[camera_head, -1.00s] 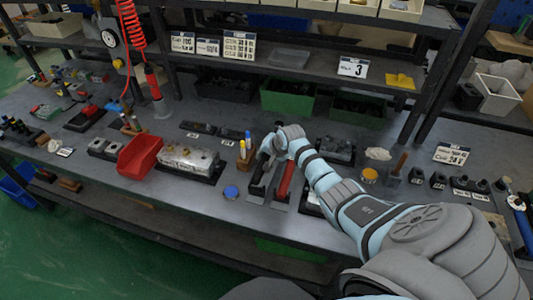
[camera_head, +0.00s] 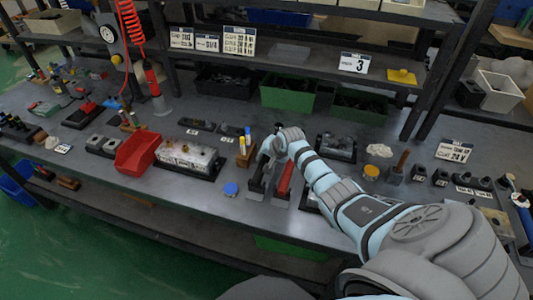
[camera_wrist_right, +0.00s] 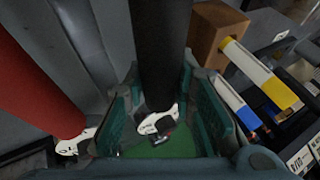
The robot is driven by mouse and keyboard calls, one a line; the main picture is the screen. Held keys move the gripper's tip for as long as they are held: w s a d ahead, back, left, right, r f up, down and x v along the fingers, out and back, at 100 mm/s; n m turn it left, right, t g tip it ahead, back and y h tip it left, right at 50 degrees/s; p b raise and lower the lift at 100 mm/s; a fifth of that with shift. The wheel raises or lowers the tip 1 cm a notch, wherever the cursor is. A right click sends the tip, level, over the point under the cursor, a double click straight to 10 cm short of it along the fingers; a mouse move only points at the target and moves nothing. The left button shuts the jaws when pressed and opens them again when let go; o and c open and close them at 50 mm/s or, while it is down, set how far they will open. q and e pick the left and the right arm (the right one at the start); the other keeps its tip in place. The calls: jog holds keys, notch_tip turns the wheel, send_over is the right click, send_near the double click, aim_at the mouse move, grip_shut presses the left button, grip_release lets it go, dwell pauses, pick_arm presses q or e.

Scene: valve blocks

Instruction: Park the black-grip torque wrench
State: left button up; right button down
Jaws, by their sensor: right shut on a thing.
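The black-grip torque wrench (camera_head: 257,180) is a dark bar at the front middle of the bench in the head view. Its black handle (camera_wrist_right: 160,45) runs between the fingers of my right gripper (camera_head: 271,150) in the right wrist view. The gripper is shut on it. A red-grip wrench (camera_head: 285,178) lies just to the right in the head view; its red handle also shows at the left of the wrist view (camera_wrist_right: 35,90). I cannot tell whether the black wrench rests on its support or hangs slightly above it. My left gripper is not in view.
A wooden block (camera_head: 246,155) with yellow and blue sticks stands close left of the gripper. A metal valve block (camera_head: 188,157) and a red bin (camera_head: 138,152) are further left. A blue disc (camera_head: 230,189) lies near the front edge. Shelves with green bins (camera_head: 288,95) are behind.

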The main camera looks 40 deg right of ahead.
jog(key=shift+f+b, duration=0.45)
jog(key=shift+f, duration=0.2)
jog(key=c, duration=1.3)
grip_release()
jog(key=shift+r, duration=0.1)
jog(key=v, duration=1.2)
